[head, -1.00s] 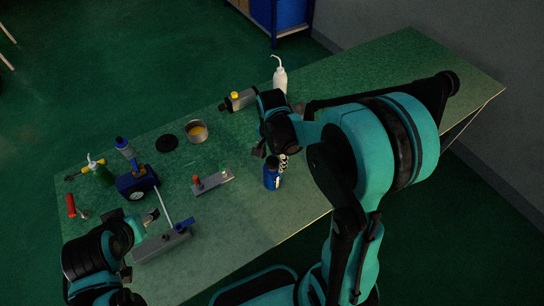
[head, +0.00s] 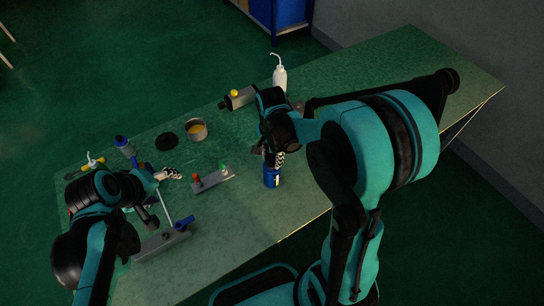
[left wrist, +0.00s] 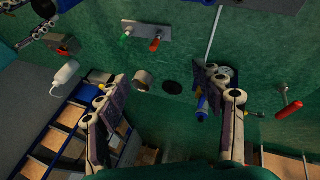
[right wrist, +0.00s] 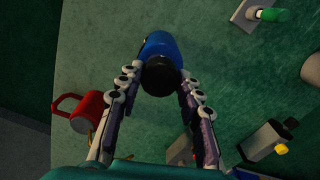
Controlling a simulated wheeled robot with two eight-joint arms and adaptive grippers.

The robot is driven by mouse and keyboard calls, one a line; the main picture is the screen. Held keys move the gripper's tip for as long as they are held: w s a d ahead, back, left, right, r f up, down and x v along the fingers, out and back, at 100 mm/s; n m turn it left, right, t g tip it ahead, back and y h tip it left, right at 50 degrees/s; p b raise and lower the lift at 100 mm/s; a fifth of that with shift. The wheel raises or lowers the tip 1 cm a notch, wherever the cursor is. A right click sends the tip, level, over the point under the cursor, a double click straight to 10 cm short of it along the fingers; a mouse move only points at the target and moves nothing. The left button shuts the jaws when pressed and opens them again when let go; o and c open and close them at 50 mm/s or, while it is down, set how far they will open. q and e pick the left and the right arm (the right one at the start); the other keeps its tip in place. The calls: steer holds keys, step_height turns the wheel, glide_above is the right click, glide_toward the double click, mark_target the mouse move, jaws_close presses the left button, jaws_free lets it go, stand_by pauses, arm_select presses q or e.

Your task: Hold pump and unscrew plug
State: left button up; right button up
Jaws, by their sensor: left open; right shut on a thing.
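A blue cylinder with a dark top (head: 272,178) stands near the bench's front edge. My right gripper (head: 268,156) is shut on its upper part; in the right wrist view the cylinder (right wrist: 160,50) sits between the fingertips. A grey body (head: 162,242) with a long pale lever and a blue piece lies front left. A grey unit (head: 240,98) with a yellow cap lies at the back. I cannot tell for certain which is the pump or the plug. My left gripper (left wrist: 168,95) is open and empty above the left part of the bench, its fingers wide apart.
A plate (head: 215,179) with red and green knobs lies mid-bench. Behind are a cup (head: 196,130), a black disc (head: 167,141) and a white bottle (head: 279,78). A red-handled tool (left wrist: 289,110) shows in the left wrist view. The bench's far right is clear.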

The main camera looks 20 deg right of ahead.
arm_select(q)
steer(key=w+d+f+n+g+h, duration=0.2)
steer(key=w+d+f+n+h, duration=0.15)
steer(key=w+d, duration=0.35)
steer(key=n+g+h, duration=0.5)
steer(key=n+g, duration=0.1)
steer(key=n, duration=0.1)
glide_toward(269, 176)
steer(key=shift+m, duration=0.25)
steer(key=w+f, duration=0.2)
steer(key=f, duration=0.1)
steer(key=w+f, duration=0.1)
steer(key=shift+w+d+f, duration=0.2)
steer(key=shift+w+d, duration=0.05)
steer(key=shift+s+d+f+g, duration=0.35)
steer(key=shift+d+f, duration=0.15)
steer(key=shift+f, duration=0.1)
steer(key=x, duration=0.9)
steer(key=shift+d, duration=0.25)
steer(key=c, duration=0.7)
